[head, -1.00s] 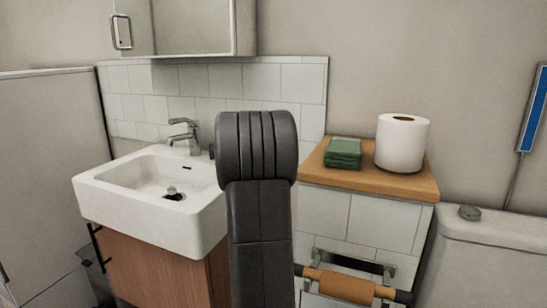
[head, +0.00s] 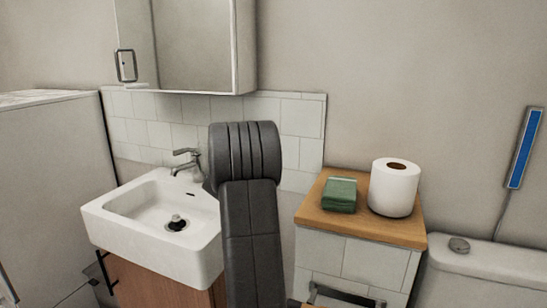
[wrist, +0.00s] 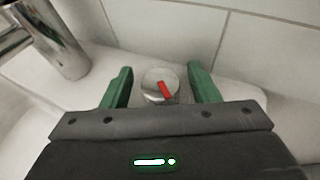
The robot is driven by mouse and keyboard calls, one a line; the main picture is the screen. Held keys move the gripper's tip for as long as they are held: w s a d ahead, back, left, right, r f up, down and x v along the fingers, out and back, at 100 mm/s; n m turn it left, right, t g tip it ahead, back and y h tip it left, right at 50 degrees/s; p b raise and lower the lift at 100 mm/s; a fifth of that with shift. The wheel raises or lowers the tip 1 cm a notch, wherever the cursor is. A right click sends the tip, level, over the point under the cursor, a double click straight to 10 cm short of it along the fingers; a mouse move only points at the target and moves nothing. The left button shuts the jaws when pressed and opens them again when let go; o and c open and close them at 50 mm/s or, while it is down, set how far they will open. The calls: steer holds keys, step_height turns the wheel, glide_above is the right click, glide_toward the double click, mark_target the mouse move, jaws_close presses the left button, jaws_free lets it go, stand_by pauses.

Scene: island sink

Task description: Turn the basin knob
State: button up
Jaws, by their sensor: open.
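The basin knob (wrist: 153,78) is a round silver cap with a red mark on top, seen in the wrist view at the back ledge of the white basin. My gripper (wrist: 160,76) is open. Its two green fingers stand apart on the left and right of the knob, with visible gaps; I cannot tell how far down they reach. In the head view my arm hides the gripper and the knob. The white basin (head: 118,220) and its chrome faucet (head: 185,164) are left of my arm; the faucet also shows at upper left in the wrist view (wrist: 55,45).
A tiled wall (wrist: 180,25) rises close behind the knob. A mirror cabinet (head: 190,45) hangs above the basin. A toilet tank (head: 490,264) stands further right.

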steer(key=shift+r+m+h+p, duration=0.25)
steer(key=shift+m+h+p, duration=0.65)
steer(key=shift+p, duration=2.95)
steer(key=shift+f+m+h+p, duration=0.35)
steer(key=shift+h+p, duration=0.35)
steer(key=shift+p, duration=0.75)
